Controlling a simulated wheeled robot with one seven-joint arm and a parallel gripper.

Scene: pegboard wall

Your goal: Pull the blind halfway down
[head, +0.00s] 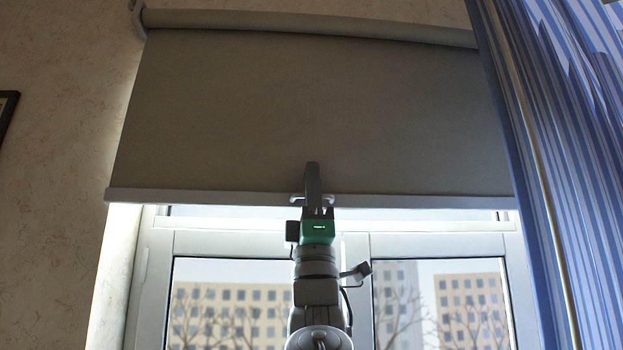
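The blind (230,115) is a grey-brown roller blind hanging from a roller at the top of the window. Its pale bottom bar (200,196) covers the upper part of the opening, above the window's glass panes. A small light handle (297,200) sits on the middle of the bar. My gripper (313,172) reaches up from below, and its dark fingers overlap the handle, hiding its middle. The fingers look like one narrow shape from here. I cannot tell whether they are closed on the handle or only in front of it.
A blue striped curtain (550,150) hangs at the right and covers the blind's right end. The white window frame (270,244) lies below the bar. A dark picture frame (7,110) shows on the left wall. The space below the bar, left of my arm, is clear.

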